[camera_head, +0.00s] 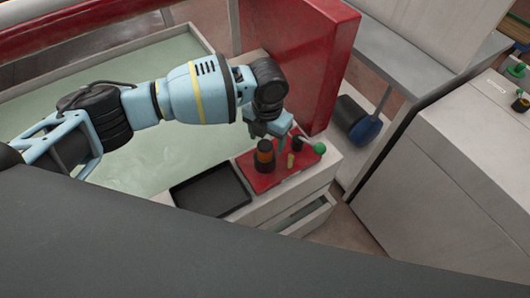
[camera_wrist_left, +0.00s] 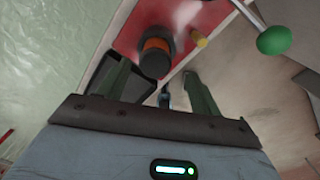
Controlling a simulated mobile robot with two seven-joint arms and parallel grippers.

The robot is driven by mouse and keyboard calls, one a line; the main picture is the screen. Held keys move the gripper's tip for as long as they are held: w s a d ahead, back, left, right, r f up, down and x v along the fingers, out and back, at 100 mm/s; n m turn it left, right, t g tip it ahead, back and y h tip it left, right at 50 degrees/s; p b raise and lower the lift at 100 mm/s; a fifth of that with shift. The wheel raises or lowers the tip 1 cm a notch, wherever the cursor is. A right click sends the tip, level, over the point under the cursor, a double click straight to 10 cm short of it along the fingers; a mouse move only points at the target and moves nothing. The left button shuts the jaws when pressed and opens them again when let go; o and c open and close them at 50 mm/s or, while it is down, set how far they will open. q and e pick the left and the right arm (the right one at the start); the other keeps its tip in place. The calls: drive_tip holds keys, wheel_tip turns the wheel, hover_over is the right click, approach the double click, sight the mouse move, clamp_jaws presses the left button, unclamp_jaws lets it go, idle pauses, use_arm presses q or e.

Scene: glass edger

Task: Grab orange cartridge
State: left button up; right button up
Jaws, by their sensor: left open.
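The orange cartridge (camera_head: 265,154), a black cylinder with an orange band, stands on a red mat (camera_head: 262,184) on the white cabinet top. In the left wrist view the cartridge (camera_wrist_left: 157,45) shows beyond the two fingers, near the top middle. My left gripper (camera_head: 268,136) hangs just above and beside it in the head view. Its two greenish fingers (camera_wrist_left: 158,74) are apart with nothing held between them. I cannot tell the exact gap to the cartridge. My right gripper is not in view.
A small yellow cylinder (camera_head: 291,160) stands right of the cartridge. A lever with a green ball (camera_head: 319,149) is close by on the right. A black tray (camera_head: 243,205) lies left of the mat. A tall red panel (camera_head: 310,65) rises behind. An open drawer (camera_head: 308,216) is below.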

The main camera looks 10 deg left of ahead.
sight(265, 145)
use_arm(q)
drive_tip(key=shift+w+f, duration=0.1)
drive_tip(key=shift+f, duration=0.2)
drive_tip(key=f, duration=0.4)
drive_tip(key=shift+a, duration=0.35)
drive_tip(key=shift+f, duration=0.6)
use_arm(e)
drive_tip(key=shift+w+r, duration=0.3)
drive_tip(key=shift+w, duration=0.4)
use_arm(q)
drive_tip(key=shift+c, duration=0.4)
drive_tip(key=c, duration=1.1)
drive_tip(key=shift+r, duration=0.1)
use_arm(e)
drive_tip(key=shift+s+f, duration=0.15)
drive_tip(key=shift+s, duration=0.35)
